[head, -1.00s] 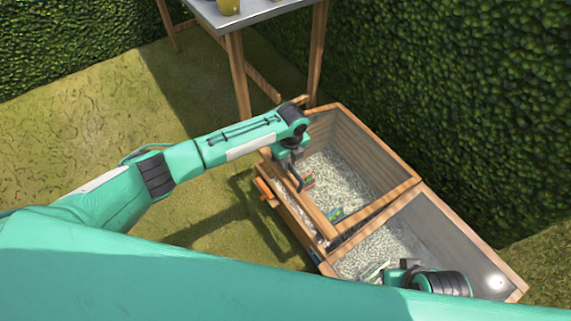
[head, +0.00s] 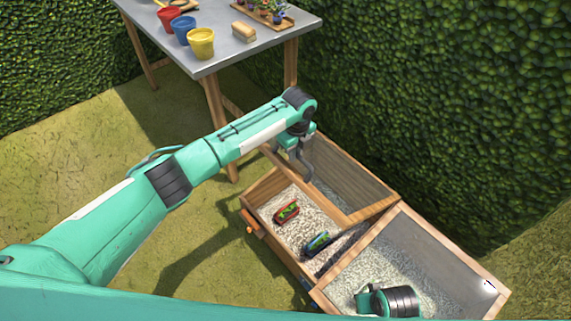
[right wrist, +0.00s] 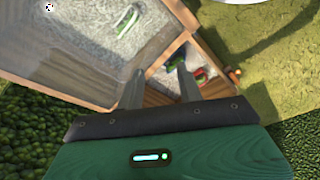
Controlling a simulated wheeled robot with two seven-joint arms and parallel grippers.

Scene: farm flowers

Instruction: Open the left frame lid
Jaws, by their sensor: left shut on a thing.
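The left frame lid (head: 357,181), a wooden rim around a clear pane, is tilted up over the left part of the planter box (head: 268,181). My left gripper (head: 304,172) is shut on the lid's raised front edge; the exact contact is partly hidden by the fingers.
The right frame lid (head: 440,251) also has a wooden rim and clear pane. A grey table (head: 215,52) with red, blue and yellow pots (head: 201,43) and a brush (head: 243,31) stands behind. Hedges close in the back and right; grass is clear at left.

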